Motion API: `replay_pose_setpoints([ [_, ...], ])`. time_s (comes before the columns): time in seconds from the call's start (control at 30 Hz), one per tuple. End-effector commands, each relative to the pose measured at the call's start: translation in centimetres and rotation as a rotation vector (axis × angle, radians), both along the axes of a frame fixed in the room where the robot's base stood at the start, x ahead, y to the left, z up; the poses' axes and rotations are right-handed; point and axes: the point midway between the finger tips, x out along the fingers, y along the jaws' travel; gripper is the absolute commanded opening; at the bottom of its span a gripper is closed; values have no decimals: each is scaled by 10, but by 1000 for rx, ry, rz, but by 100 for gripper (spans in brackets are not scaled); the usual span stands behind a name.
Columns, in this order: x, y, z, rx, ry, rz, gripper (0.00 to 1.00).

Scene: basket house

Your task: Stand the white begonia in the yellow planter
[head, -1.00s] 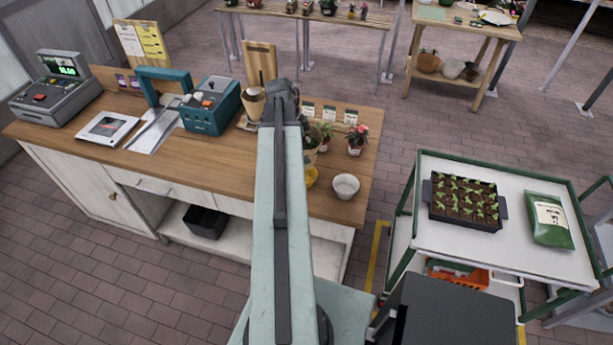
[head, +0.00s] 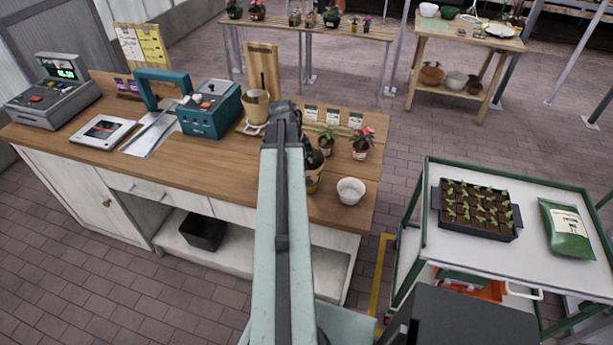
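The yellow planter (head: 314,181) stands on the wooden counter, its left side hidden behind my arm. A dark green plant (head: 316,158) shows at its mouth; it appears to be in the planter, but how deep and whether upright I cannot tell. No white flowers show on it, so I cannot confirm that it is the white begonia. My gripper (head: 304,146) is at the far end of the arm, beside this plant. The arm hides most of it, and its fingers cannot be made out.
A white bowl-like pot (head: 350,191) stands right of the planter. A red-flowered plant (head: 361,142) and a green potted plant (head: 327,137) stand behind. A teal box (head: 209,112) and a register (head: 52,98) are left. A cart with a seedling tray (head: 436,201) is at right.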

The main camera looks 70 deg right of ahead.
Motion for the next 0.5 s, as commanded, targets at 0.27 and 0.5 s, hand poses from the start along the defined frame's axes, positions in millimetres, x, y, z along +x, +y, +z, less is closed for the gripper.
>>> replay_pose_setpoints([
  [0.27, 0, 0, -2, 0, 0, -1, 8],
  [0.5, -1, 0, -6, 0, 0, -1, 76],
])
